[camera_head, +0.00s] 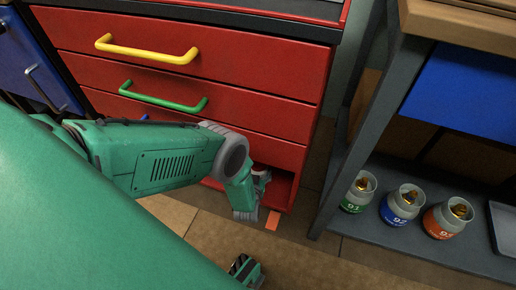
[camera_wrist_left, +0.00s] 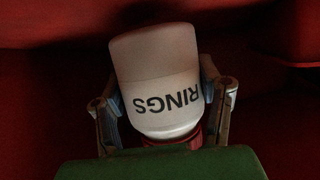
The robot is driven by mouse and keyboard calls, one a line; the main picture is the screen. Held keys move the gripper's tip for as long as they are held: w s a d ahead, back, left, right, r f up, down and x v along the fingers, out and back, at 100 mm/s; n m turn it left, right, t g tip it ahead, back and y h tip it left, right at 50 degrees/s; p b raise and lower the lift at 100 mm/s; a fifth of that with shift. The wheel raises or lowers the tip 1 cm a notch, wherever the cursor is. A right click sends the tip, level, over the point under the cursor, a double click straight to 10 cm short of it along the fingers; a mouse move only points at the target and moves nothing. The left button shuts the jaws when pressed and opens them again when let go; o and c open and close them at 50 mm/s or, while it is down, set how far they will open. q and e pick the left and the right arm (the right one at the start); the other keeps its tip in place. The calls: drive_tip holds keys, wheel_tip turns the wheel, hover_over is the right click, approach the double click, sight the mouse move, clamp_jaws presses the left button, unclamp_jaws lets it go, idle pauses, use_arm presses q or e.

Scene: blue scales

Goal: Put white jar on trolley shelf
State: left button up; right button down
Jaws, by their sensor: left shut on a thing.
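The white jar (camera_wrist_left: 155,75), lettered "RINGS" upside down in the wrist view, sits between the fingers of my left gripper (camera_wrist_left: 160,90). The gripper is shut on it. Dark red surfaces surround it there. A grey shelf (camera_head: 345,228) stands low at the right. I cannot tell which of these is the trolley shelf.
Yellow (camera_head: 147,52) and green (camera_head: 163,103) handles protrude from the drawers.

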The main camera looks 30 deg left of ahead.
use_arm(q)
wheel_tip(320, 180, down, 2)
drive_tip(key=shift+r, duration=0.1)
use_arm(e)
drive_tip(key=shift+f, duration=0.55)
use_arm(q)
drive_tip(key=o, duration=1.3)
drive_tip(key=p+v, duration=0.5)
drive_tip(key=v, duration=0.7)
drive_tip(key=shift+r, duration=0.15)
use_arm(e)
wheel_tip(320, 180, up, 6)
drive_tip(key=shift+f, duration=0.25)
